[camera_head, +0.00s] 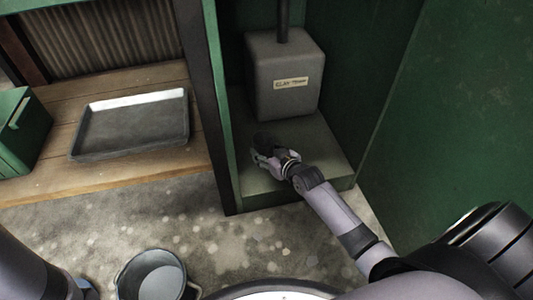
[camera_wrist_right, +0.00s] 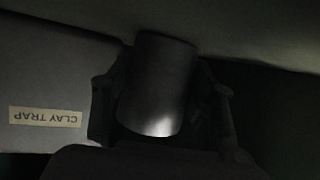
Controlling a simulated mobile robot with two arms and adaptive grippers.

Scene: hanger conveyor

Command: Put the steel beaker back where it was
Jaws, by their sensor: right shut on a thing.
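The steel beaker (camera_wrist_right: 157,82) is a smooth grey cylinder between the two fingers of my right gripper (camera_wrist_right: 163,70) in the right wrist view. The gripper is shut on it. In the head view my right gripper (camera_head: 262,150) is low over the grey-green cabinet floor (camera_head: 325,150), in front of the grey box. The beaker is mostly hidden by the gripper and too dark there to make out. I cannot tell whether it touches the floor. My left gripper is out of view; only part of my left arm shows at the lower left.
The grey box labelled CLAY TRAP (camera_head: 285,72) stands behind the gripper, with a pipe on top. A green side wall (camera_head: 455,110) rises at right. At left, a wooden bench (camera_head: 110,185) holds a dark tray (camera_head: 130,128). A bucket (camera_head: 152,277) stands on the ground.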

